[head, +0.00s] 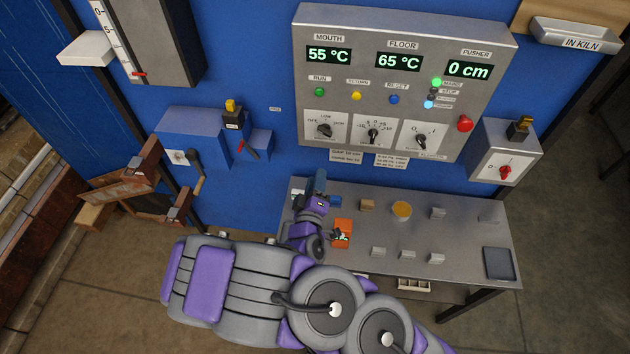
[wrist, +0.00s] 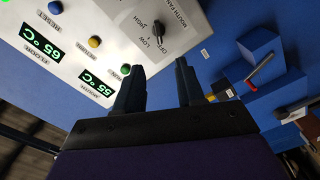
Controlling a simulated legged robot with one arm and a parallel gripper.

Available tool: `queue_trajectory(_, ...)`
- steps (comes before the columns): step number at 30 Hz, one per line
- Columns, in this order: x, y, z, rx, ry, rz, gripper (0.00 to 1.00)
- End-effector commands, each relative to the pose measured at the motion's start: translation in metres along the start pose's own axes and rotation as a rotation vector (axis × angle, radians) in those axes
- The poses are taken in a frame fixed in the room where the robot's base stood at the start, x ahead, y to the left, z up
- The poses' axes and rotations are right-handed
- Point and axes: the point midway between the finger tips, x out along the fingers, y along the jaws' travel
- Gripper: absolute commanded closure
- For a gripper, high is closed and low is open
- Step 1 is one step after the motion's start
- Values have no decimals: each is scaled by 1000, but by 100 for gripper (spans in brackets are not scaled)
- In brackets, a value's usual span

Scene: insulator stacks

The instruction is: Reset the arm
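My purple and grey arm reaches from the bottom of the head view over the left part of the metal table. My gripper (head: 319,182) is above the table's back left, below the control panel (head: 400,80). In the wrist view, the two dark fingers of my gripper (wrist: 158,88) stand apart with a clear gap and nothing between them. The panel's mouth fan knob (wrist: 158,28) shows beyond the fingertips. The gripper looks apart from the panel.
A switch box (head: 505,152) is at the right. A blue box with a lever (head: 197,158) is at the left.

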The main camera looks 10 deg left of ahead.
Motion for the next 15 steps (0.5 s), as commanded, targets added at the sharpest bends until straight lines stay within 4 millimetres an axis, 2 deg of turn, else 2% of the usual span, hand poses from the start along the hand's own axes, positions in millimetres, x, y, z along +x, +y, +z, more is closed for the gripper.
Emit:
queue_trajectory(11, 0, 0, 0, 1, -1, -1, 62)
queue_trajectory(15, 5, -2, 12, 35, -57, -17, 62)
